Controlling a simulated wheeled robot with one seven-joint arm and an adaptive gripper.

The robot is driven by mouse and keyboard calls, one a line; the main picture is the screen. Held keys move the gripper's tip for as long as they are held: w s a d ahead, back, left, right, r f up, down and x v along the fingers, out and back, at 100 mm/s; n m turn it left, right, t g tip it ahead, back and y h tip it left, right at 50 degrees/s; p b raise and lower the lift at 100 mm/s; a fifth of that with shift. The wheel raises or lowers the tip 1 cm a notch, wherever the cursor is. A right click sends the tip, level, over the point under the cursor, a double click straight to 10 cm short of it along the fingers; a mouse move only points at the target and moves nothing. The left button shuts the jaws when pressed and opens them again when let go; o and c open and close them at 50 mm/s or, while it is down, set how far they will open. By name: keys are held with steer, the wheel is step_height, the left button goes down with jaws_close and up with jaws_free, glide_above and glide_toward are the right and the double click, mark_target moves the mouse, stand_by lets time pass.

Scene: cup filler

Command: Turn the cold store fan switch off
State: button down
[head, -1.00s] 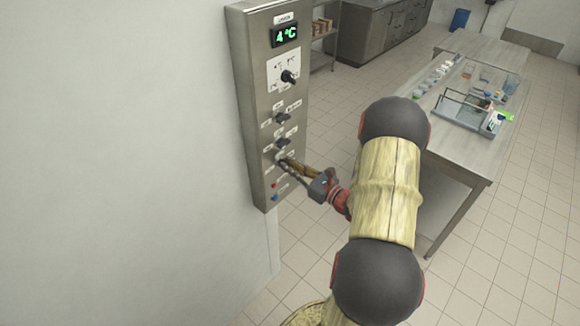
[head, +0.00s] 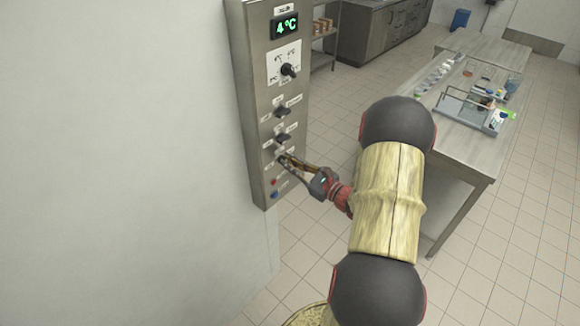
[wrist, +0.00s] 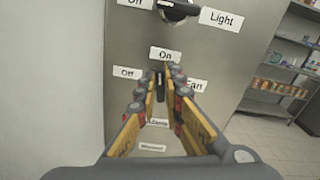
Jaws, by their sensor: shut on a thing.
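The fan switch (wrist: 160,80) is a small dark knob on a steel control panel (head: 258,110). In the wrist view it has an "On" label (wrist: 165,55) above, an "Off" label (wrist: 127,72) at left and a "Fan" label (wrist: 195,86) at right. The little of its handle that shows looks upright, toward "On". My gripper (wrist: 161,86) is shut on the knob, one finger on each side, and the fingers hide part of it and of the labels. In the head view my gripper (head: 285,160) reaches the lower part of the panel.
The light switch (wrist: 178,9) sits just above on the panel. A dial (head: 288,70) and a "4 °C" display (head: 285,25) are higher up. Red (head: 274,181) and blue (head: 274,194) buttons lie below. A worktable (head: 475,150) stands to the right.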

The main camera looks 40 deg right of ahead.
steer(key=n+b, duration=0.2)
steer(key=b, duration=0.1)
steer(key=n+b, duration=0.3)
steer(key=b, duration=0.1)
steer(key=f+n+b, duration=0.1)
steer(key=n+b, duration=0.2)
steer(key=shift+a+b, duration=0.35)
steer(key=shift+b, duration=0.05)
steer(key=n+b, duration=0.1)
steer(key=b, duration=0.1)
steer(key=n+b, duration=0.2)
steer(key=b, duration=0.1)
steer(key=n+b, duration=0.2)
steer(key=b, duration=0.1)
steer(key=shift+a+f, duration=0.15)
steer(key=shift+f, duration=0.15)
steer(key=n+b, duration=0.2)
steer(key=b, duration=0.2)
steer(key=shift+r, duration=0.15)
steer(key=c, duration=1.9)
jaws_free()
steer(key=shift+s, duration=0.15)
